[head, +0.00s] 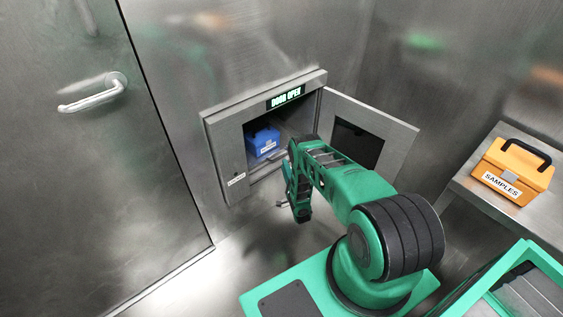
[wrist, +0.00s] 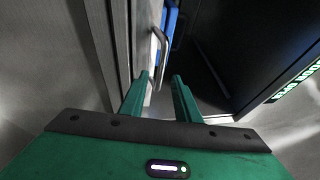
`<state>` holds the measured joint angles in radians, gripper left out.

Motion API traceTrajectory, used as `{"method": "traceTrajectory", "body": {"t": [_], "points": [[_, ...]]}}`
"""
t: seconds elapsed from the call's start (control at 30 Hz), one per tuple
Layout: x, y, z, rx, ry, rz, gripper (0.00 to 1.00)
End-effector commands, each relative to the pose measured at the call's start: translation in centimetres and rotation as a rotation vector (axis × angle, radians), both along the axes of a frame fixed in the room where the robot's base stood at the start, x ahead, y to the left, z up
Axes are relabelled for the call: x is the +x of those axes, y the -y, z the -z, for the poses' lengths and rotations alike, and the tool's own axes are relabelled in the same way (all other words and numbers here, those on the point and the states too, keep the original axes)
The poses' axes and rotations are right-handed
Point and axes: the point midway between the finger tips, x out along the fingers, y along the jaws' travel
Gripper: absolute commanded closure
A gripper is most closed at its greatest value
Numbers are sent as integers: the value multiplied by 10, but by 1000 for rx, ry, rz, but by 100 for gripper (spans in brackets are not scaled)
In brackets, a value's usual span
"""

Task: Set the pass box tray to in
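The pass box (head: 222,150) is set in the metal wall, its door (head: 398,133) swung open to the right. Its sign (head: 286,97) reads DOOR OPEN. A blue case (head: 263,142) is inside on the left; its blue side also shows in the wrist view (wrist: 171,18). My gripper (wrist: 160,76) is in front of the opening with its two green fingers apart. A curved metal handle (wrist: 163,45) is just ahead, its lower end lined up with the gap between the fingertips. I cannot tell whether they touch. The tray is mostly hidden by my arm.
An orange SAMPLES case (head: 512,169) stands on a metal shelf (head: 470,192) at the right. A closed room door with a lever handle (head: 92,96) is at the left. The floor (head: 215,272) left of my base is clear. The open pass box door is close to my arm.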

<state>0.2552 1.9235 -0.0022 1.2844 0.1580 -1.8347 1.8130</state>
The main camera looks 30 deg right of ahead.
Motion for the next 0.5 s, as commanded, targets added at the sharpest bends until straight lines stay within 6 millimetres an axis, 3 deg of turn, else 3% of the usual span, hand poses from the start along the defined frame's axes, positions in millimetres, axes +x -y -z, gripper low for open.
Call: {"method": "traceTrajectory", "body": {"t": [0.2, 0.5], "points": [[32, 4, -6, -2, 1, -4, 71], [47, 7, -9, 0, -1, -3, 71]]}}
